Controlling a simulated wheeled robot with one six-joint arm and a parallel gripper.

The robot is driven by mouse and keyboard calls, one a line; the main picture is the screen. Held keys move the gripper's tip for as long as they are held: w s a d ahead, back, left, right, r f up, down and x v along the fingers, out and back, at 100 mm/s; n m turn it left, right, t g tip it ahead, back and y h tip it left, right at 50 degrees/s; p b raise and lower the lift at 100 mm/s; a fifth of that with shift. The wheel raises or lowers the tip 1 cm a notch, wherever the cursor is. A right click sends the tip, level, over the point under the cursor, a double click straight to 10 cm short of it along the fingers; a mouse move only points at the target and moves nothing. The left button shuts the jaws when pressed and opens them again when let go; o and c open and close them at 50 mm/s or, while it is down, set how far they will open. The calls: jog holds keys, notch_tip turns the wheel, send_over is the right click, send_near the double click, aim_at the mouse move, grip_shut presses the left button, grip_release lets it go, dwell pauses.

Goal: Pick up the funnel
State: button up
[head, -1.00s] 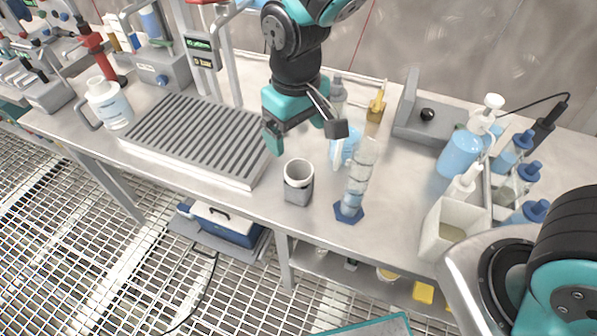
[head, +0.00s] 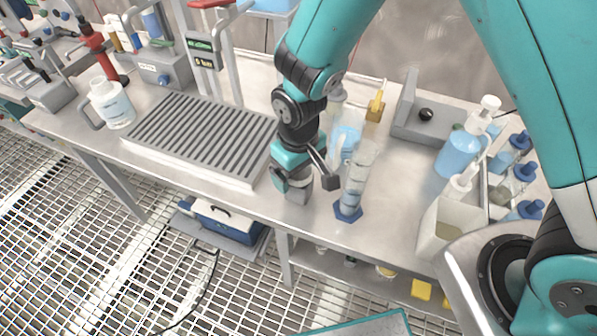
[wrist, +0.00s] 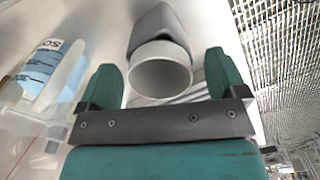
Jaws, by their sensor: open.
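What I take to be the funnel (head: 298,194) stands near the front edge of the bench, a short piece with a round white open mouth and a grey lower body. In the head view my gripper (head: 307,183) is right over it and hides most of it. In the wrist view the funnel's white mouth (wrist: 160,70) lies between the two teal fingers of my gripper (wrist: 162,80), with a gap on each side. The gripper is open and holds nothing.
A clear graduated cylinder (head: 355,182) with a blue foot stands close on the right. A ribbed grey tray (head: 190,177) lies on the left. The bench's front edge is close.

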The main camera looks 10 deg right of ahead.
jog(key=c, duration=1)
notch_tip(320, 180, up, 20)
jog(key=shift+b, duration=0.4)
